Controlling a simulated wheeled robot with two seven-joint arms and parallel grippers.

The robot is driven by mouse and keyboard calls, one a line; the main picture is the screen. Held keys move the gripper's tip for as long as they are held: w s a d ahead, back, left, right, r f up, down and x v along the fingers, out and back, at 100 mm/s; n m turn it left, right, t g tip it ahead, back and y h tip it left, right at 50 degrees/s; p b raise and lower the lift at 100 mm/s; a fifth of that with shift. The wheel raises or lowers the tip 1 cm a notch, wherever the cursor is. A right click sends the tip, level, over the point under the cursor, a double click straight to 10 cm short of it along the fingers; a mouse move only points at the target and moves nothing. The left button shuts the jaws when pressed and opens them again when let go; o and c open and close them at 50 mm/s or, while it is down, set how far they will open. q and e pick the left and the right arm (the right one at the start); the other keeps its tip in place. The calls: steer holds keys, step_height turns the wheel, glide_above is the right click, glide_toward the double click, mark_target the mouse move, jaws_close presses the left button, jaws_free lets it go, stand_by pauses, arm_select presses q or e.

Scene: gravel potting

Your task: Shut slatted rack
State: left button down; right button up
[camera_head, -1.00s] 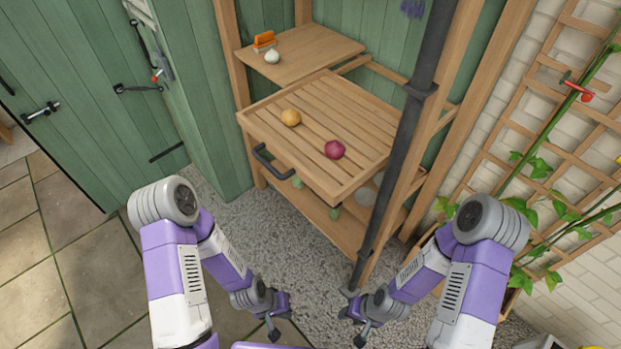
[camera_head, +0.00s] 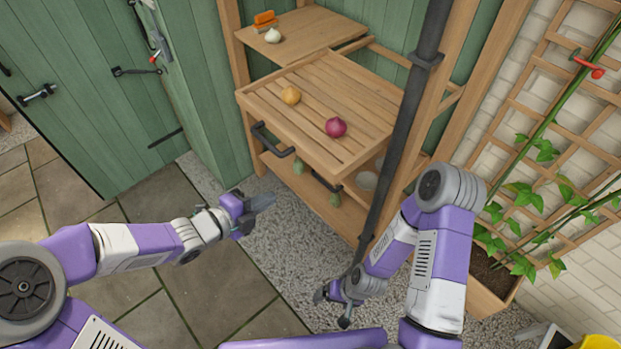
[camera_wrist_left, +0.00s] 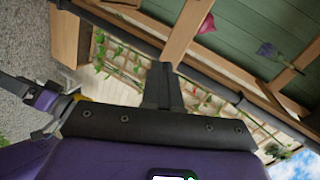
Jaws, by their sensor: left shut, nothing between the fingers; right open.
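The slatted rack (camera_head: 357,92) is a light wooden tray that stands pulled out from the wooden shelf unit. A yellow onion (camera_head: 291,95) and a red onion (camera_head: 335,127) lie on its slats. Its dark bar handle (camera_head: 270,143) is on the front face, towards the left. My left gripper (camera_head: 262,203) is shut and empty, below and a little left of the handle and apart from it. Its closed fingers also show in the left wrist view (camera_wrist_left: 162,88). My right gripper (camera_head: 332,308) is open and empty, low beside the dark pole.
A dark upright pole (camera_head: 405,125) crosses in front of the rack's right side. A fixed shelf (camera_head: 305,35) behind holds a garlic bulb (camera_head: 272,35) and an orange-topped brush (camera_head: 265,19). Greenish vegetables sit on the lower shelf. A planter with a trellis (camera_head: 535,125) stands right. Paving is free at left.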

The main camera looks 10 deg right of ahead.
arm_select(q)
steer(key=r+m+h, duration=0.1)
steer(key=r+m, duration=0.1)
steer(key=m, duration=0.1)
steer(key=b, duration=0.3)
glide_toward(321, 171)
steer(key=x, duration=0.5)
steer(key=shift+w+d+f, duration=0.1)
steer(key=shift+w+f, duration=0.05)
steer(key=shift+f, duration=0.1)
steer(key=shift+w+d, duration=0.35)
steer(key=shift+d, duration=0.1)
